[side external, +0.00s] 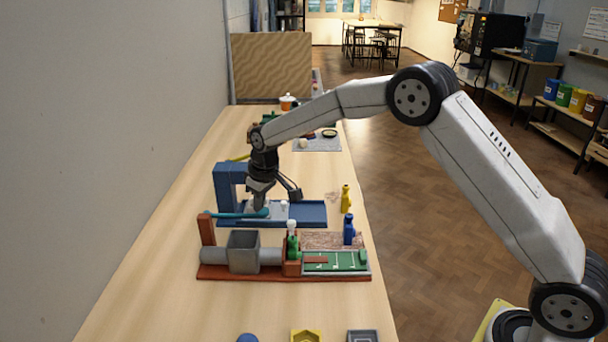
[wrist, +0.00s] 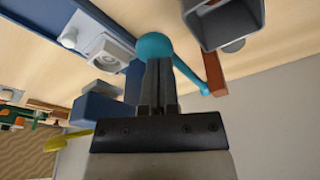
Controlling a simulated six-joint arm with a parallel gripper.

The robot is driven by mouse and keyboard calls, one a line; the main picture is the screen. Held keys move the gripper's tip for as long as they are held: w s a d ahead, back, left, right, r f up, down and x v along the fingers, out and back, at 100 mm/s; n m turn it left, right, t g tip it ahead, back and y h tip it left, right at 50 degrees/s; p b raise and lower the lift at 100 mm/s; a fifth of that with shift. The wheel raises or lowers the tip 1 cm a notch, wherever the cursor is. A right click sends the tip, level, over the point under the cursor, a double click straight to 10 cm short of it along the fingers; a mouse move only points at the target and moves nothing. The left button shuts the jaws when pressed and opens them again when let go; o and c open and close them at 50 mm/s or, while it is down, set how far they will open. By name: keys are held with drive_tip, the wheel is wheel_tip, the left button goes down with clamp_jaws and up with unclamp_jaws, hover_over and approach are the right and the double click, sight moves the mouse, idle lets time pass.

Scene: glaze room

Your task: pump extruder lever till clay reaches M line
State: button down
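The extruder has a grey barrel with a box hopper (side external: 243,252) on a red-brown base (side external: 230,274). Its teal lever (side external: 232,215) runs nearly level from a red-brown post (side external: 207,230) to a round knob. My gripper (side external: 261,205) is over the knob end, fingers pointing down. In the wrist view its fingers (wrist: 158,72) are together with nothing visible between them, and the teal knob (wrist: 153,45) is just beyond the tips; touching cannot be told. A reddish-brown clay strip (side external: 315,259) lies on the left part of the green board (side external: 340,267). White marks cross the board; their letters are unreadable.
A blue press-like frame (side external: 225,182) stands just behind the extruder. The wall bounds the left side.

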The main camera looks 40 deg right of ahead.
drive_tip(key=shift+s+x, duration=0.2)
drive_tip(key=shift+x, duration=0.85)
drive_tip(key=shift+s+x, duration=0.25)
drive_tip(key=shift+x, duration=0.85)
drive_tip(key=shift+d, duration=0.1)
drive_tip(key=shift+w+a+r+v, duration=0.1)
drive_tip(key=shift+w+v, duration=0.25)
drive_tip(key=shift+v, duration=1.35)
drive_tip(key=shift+w+a+r+v, duration=0.1)
drive_tip(key=shift+w+v, duration=0.25)
drive_tip(key=shift+v, duration=1.3)
drive_tip(key=shift+w+a+r+v, duration=0.1)
drive_tip(key=shift+w+v, duration=0.25)
drive_tip(key=shift+v, duration=1.35)
drive_tip(key=w+v, duration=0.1)
drive_tip(key=v, duration=0.4)
hover_over(261, 216)
drive_tip(key=w, duration=0.1)
drive_tip(key=shift+w+d, duration=0.2)
drive_tip(key=shift+d, duration=0.25)
drive_tip(key=shift+s, duration=0.1)
